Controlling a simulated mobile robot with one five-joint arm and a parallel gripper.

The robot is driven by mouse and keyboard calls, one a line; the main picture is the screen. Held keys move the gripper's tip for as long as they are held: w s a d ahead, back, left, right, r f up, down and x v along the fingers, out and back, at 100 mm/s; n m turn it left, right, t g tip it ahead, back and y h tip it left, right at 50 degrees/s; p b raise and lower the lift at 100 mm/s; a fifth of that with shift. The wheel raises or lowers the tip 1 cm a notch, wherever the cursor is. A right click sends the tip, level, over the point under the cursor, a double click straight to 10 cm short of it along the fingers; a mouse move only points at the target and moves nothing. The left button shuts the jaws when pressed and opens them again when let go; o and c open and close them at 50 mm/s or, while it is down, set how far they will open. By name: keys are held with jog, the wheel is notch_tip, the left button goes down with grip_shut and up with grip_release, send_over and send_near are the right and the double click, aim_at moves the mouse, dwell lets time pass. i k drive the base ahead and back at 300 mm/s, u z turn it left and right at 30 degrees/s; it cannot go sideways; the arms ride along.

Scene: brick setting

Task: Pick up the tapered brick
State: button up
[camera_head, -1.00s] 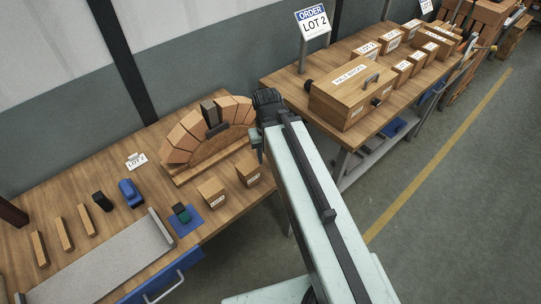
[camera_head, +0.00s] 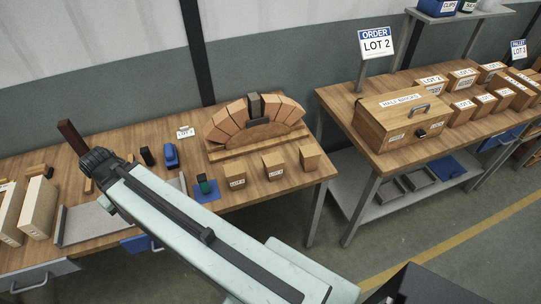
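My gripper (camera_head: 92,176) is at the far end of my pale arm, over the left part of the bench, well left of the arch and the plain brick. The black wrist hides its fingers, so I cannot see their opening.
Two labelled boxes (camera_head: 274,167) stand left of the plain brick. A blue mat (camera_head: 206,191) with a small dark green item lies left of them. A blue object (camera_head: 171,156) is farther left. A second table (camera_head: 386,154) with a large box stands right, beyond a gap.

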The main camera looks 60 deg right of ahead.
aim_at(310, 156)
jog(key=u, duration=0.95)
jog(key=k, duration=0.95)
jog(key=z, duration=0.5)
jog(key=i, duration=0.5)
